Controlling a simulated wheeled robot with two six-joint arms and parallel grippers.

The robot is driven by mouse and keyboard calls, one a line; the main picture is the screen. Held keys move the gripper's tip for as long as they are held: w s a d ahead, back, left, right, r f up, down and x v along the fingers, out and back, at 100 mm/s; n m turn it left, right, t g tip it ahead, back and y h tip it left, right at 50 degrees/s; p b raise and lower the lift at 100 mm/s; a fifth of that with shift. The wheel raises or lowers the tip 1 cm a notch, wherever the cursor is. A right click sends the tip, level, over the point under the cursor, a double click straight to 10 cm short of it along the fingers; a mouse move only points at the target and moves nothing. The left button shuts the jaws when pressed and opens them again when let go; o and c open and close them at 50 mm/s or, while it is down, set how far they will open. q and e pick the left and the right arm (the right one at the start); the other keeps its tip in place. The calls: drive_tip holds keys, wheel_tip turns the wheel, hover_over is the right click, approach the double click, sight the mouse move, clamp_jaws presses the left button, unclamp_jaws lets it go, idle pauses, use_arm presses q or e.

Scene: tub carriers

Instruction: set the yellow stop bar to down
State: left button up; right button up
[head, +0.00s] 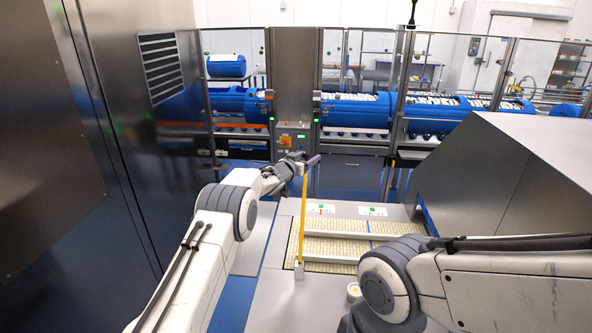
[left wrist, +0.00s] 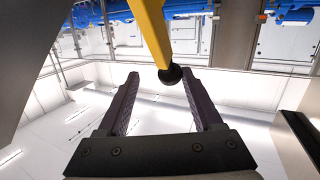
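The yellow stop bar (head: 303,218) stands nearly upright in the head view. Its foot sits in a small pale bracket (head: 298,270) at the front left of the beige-topped bed. My left gripper (head: 307,164) is at the bar's upper end. In the left wrist view the yellow bar (left wrist: 152,32) comes in from the top and ends in a black knob (left wrist: 170,74). The knob appears near the left gripper's fingertips (left wrist: 160,77), with a gap visible on each side. The fingers are apart. My right gripper is out of view; only its arm shows at the right.
The beige-topped bed (head: 342,248) has pale rails across it and two signs (head: 372,211) with green marks behind. A large grey housing (head: 520,175) stands on the right and a tall metal cabinet (head: 45,150) on the left. Blue drums (head: 355,112) lie behind glass panels.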

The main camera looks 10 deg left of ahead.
use_arm(q)
drive_tip(key=f+b+v, duration=0.1)
drive_tip(key=b+v, duration=0.4)
drive_tip(key=v, duration=0.3)
drive_tip(key=shift+s+r, duration=0.3)
drive_tip(key=shift+r, duration=0.05)
